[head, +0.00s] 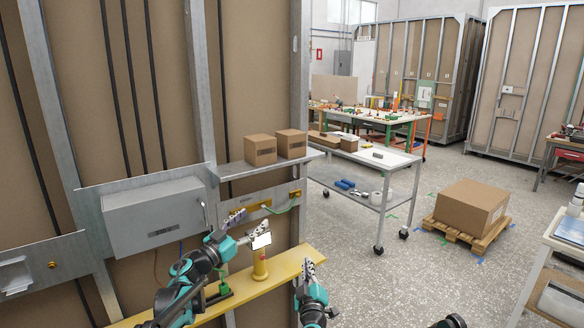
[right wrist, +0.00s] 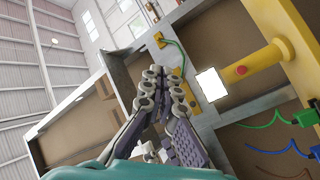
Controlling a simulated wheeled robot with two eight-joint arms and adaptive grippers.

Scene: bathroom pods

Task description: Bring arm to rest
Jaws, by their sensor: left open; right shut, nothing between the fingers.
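My left gripper (head: 250,223) is open in the head view, its fingers spread in front of the wall panel, just above and left of a yellow post (head: 260,265). I see nothing between its fingers. My right gripper (head: 309,270) is shut and empty, pointing up, to the right of the post and apart from it. In the right wrist view its fingers (right wrist: 163,85) lie close together with nothing between them. The post (right wrist: 258,67) shows there too, with a red button and a white square (right wrist: 211,85) beside it.
A yellow beam (head: 240,280) runs below both grippers. A grey box (head: 155,214) and a shelf with two cardboard boxes (head: 260,150) project from the wall. A wheeled table (head: 385,160) stands behind; a carton (head: 470,207) sits on a pallet. The floor between is clear.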

